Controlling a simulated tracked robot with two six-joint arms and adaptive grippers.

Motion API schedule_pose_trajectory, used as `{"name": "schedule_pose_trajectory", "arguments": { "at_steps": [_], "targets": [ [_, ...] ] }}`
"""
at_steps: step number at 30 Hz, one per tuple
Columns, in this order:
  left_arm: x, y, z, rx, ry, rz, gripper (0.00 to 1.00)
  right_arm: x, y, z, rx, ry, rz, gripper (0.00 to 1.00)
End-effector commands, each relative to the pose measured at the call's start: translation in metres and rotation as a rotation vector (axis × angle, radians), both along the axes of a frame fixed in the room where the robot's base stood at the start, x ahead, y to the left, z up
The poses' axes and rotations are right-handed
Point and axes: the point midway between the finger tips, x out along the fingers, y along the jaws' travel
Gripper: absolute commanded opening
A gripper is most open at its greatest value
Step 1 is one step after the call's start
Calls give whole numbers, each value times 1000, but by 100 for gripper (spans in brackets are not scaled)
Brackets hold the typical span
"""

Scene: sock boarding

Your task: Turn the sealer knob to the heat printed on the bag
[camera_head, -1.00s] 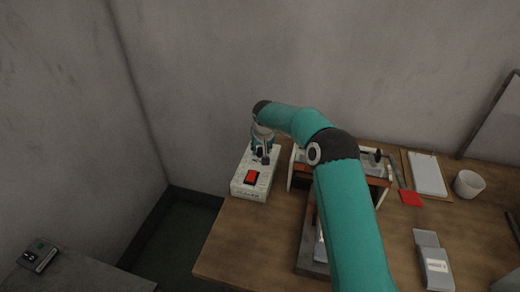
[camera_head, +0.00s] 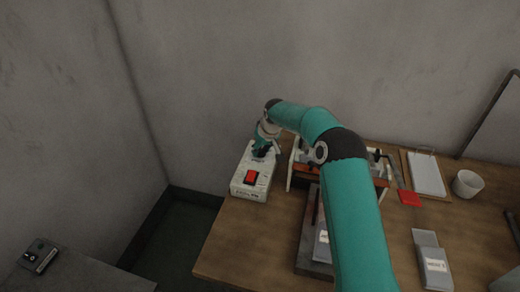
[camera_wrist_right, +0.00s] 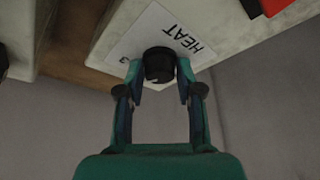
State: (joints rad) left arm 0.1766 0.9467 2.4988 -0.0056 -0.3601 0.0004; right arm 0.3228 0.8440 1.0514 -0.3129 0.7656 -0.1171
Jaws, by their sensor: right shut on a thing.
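The sealer's white control box (camera_head: 241,187) stands at the table's back left, with a red switch (camera_head: 251,177) on top. The black knob (camera_wrist_right: 158,64) shows in the right wrist view on a white plate marked HEAT (camera_wrist_right: 184,40), with a digit 3 beside the knob. My right gripper (camera_wrist_right: 158,72) is shut on the knob, one finger on each side. In the head view my right gripper (camera_head: 263,149) covers the knob. A bag with a printed label (camera_head: 436,266) lies at the right of the table; its print is too small to read surely. My left gripper is not in view.
The sealer frame (camera_head: 300,165) stands right of the box, partly behind my arm. A red-ended tool (camera_head: 409,198), a clipboard (camera_head: 427,174) and a white cup (camera_head: 468,184) sit at the back right. The table's front left (camera_head: 240,240) is clear.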

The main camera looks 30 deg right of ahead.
Motion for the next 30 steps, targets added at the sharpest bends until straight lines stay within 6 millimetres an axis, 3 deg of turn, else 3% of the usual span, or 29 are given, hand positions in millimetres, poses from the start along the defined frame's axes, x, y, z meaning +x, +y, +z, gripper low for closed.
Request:
{"name": "schedule_pose_trajectory", "arguments": {
  "at_steps": [9, 23, 24, 28, 30],
  "targets": [
    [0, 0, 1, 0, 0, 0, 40, 0, -1, 0, -1, 0, 134, 1],
    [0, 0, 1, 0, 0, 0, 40, 0, -1, 0, -2, -1, 155, 1],
    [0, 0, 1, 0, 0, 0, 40, 0, -1, 0, -3, -1, 155, 39],
    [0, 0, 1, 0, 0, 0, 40, 0, -1, 0, -1, 0, 155, 61],
    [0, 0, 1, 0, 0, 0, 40, 1, -1, 0, -1, 0, 155, 61]
  ]
}}
